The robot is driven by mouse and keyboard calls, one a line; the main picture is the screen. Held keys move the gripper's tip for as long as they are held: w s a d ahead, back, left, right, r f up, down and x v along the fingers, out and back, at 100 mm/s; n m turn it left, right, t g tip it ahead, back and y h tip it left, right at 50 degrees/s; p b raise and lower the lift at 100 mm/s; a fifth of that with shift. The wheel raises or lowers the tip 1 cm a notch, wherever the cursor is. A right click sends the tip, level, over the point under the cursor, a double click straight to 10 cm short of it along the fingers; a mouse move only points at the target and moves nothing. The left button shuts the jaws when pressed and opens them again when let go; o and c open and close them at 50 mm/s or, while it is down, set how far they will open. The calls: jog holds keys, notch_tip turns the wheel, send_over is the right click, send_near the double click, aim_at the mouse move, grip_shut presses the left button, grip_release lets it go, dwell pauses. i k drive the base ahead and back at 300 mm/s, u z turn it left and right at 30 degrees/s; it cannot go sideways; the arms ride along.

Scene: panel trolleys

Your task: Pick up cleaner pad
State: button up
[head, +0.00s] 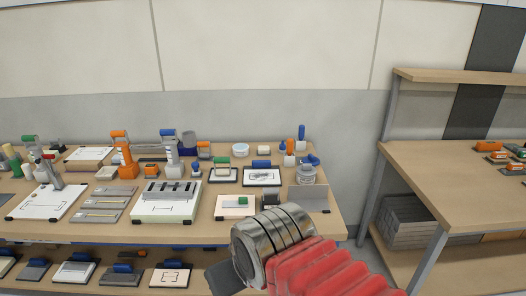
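I cannot tell for certain which item is the cleaner pad. Candidates are on the trolley's wooden top: a small white-topped block with a green handle (222,170), a flat dark-edged pad with a blue handle (262,174), and a white board with a small green piece on it (236,204). My arm shows at lower centre right, with a red ribbed sleeve and metal rings. A dark part at its end (225,278) points down-left; its fingers are not clear, and nothing is seen held in it. My arm is in front of the trolley's front right corner.
A lower shelf holds more blue-handled pads (75,272). A second wooden bench (440,170) stands right, beyond a gap.

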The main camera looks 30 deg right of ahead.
aim_at(262, 150)
jog(key=u, duration=0.05)
jog(key=i, duration=1)
jog(key=z, duration=0.05)
